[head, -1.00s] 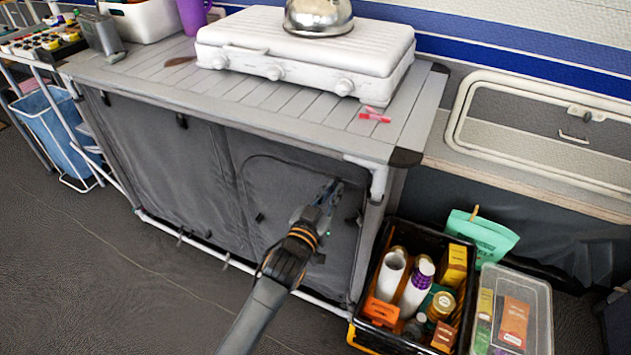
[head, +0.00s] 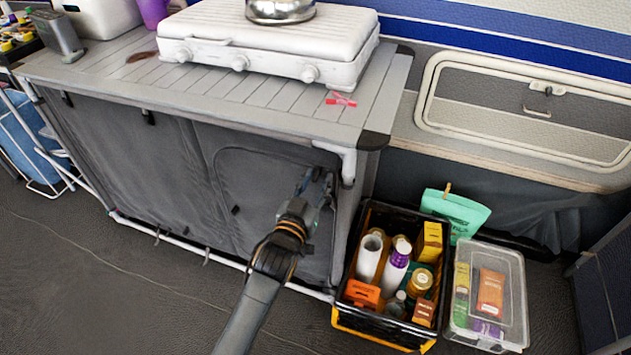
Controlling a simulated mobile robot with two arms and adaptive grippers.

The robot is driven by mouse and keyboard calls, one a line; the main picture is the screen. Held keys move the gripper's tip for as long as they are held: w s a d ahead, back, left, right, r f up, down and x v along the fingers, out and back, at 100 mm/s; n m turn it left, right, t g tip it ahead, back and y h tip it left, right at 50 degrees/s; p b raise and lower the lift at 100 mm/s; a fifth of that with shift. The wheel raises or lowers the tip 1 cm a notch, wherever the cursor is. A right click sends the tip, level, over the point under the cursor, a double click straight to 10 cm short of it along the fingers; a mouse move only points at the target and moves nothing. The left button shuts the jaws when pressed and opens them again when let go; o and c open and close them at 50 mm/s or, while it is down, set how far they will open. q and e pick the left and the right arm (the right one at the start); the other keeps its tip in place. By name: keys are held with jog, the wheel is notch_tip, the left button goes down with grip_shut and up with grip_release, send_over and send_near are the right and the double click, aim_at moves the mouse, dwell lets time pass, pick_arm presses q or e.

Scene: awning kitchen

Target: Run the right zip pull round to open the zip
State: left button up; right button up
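The grey fabric front of the kitchen unit (head: 165,165) has a zipped door panel (head: 255,185) at its right, outlined by a curved seam. A small dark tab (head: 235,210) shows at the panel's left side. The right zip pull cannot be made out; the gripper covers that area.
A black crate (head: 341,290) of bottles and boxes and a clear tub (head: 520,300) stand right of the unit. A white stove (head: 270,50) with a kettle (head: 280,10) and red clips (head: 341,99) are on top. Floor at front left is clear.

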pick_arm(q)
jog(key=shift+s+a, duration=0.15)
jog(key=shift+s, duration=0.05)
jog(key=v, duration=1.1)
jog(key=shift+s, duration=0.3)
